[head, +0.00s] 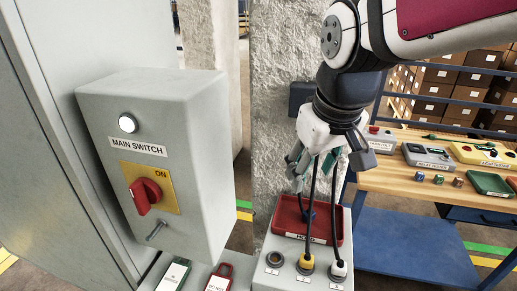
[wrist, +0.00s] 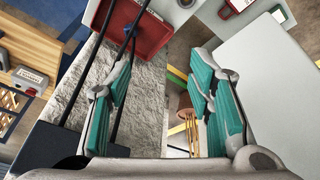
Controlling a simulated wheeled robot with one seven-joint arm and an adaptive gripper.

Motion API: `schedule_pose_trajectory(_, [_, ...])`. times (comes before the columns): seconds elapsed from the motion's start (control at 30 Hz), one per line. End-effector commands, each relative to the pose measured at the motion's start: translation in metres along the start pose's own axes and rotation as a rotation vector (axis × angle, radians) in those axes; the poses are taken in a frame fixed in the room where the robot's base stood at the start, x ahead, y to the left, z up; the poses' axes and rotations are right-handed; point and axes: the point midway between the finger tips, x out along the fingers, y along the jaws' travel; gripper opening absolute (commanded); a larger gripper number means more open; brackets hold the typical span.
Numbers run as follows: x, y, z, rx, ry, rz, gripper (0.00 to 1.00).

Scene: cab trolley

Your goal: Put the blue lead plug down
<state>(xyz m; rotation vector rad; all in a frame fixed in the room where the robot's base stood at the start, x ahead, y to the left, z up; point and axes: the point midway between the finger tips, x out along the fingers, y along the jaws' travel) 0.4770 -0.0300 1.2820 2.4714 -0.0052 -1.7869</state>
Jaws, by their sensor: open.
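The blue lead plug (head: 309,214) sits in a red tray (head: 338,226) on the grey socket panel, with its dark cable running upward. It also shows small in the tray at the top of the wrist view (wrist: 129,31). My gripper (head: 312,164) is above the tray, apart from the plug. In the wrist view its teal-padded fingers (wrist: 160,98) are spread wide with nothing held between them. The hanging cables pass close to the fingers. The tray's label is only partly readable behind the cables.
A yellow plug (head: 306,265) and a white plug (head: 339,269) stand in the panel's sockets; the left socket (head: 274,259) is empty. The main switch box (head: 160,165) is at left, a rough pillar (head: 275,110) behind. A wooden bench (head: 400,180) stands at right.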

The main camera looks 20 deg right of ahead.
Motion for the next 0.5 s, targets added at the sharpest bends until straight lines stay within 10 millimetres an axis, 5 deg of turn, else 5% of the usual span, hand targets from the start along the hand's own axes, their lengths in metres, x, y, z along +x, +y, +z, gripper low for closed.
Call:
schedule_pose_trajectory(0.2, [-0.033, -0.024, 0.042, 0.048, 0.12, -0.026, 0.47])
schedule_pose_trajectory(0.5, [-0.042, -0.033, 0.064, 0.078, 0.173, -0.051, 0.47])
